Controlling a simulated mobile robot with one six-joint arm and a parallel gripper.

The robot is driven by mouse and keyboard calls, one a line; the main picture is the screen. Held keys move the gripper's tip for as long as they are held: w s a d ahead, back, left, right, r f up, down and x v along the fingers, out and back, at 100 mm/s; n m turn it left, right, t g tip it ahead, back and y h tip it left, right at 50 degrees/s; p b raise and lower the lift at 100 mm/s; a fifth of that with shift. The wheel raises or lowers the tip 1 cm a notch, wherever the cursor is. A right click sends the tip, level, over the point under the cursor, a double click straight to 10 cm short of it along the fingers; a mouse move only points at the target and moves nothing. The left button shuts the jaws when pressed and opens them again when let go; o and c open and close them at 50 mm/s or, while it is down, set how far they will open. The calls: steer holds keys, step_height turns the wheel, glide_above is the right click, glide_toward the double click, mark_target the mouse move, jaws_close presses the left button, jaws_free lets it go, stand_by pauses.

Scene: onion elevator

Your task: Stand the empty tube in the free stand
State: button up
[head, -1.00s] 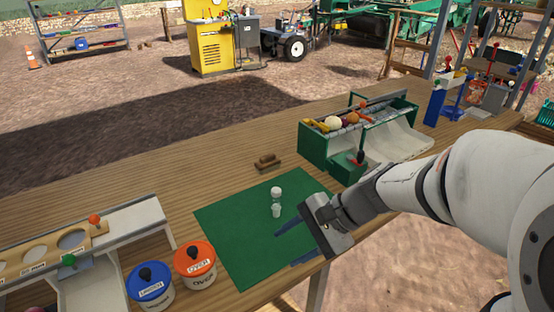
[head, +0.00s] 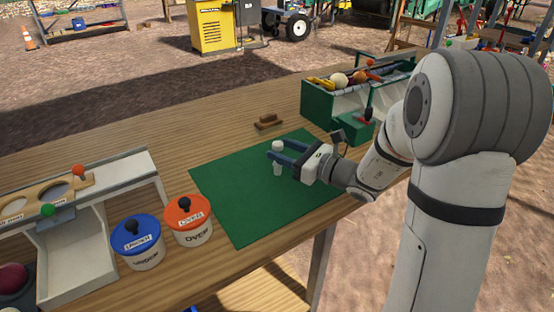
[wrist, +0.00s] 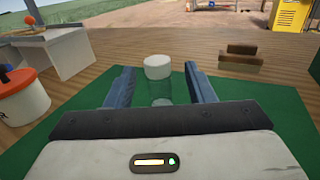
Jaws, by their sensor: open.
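A clear tube with a white cap (head: 278,146) stands upright on the green mat (head: 230,190). It looks empty. In the wrist view the tube (wrist: 159,85) stands between the two blue fingers, with gaps visible on both sides. My gripper (head: 280,158) is open around the tube, low over the mat. A small brown wooden block with a raised part (head: 268,121) lies on the table beyond the mat, possibly the stand; it also shows in the wrist view (wrist: 240,58). I cannot tell whether it has a free slot.
Two tubs, one with a blue lid (head: 137,240) and one with an orange lid (head: 187,218), stand left of the mat. A wooden-topped sorting chute (head: 75,225) is farther left. A green bin of vegetables (head: 340,100) stands at the back right. Bare table lies between.

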steer(key=x, duration=0.4)
steer(key=shift+s+a+f, duration=0.1)
steer(key=shift+a+f, duration=0.1)
steer(key=shift+c, duration=0.3)
jaws_close()
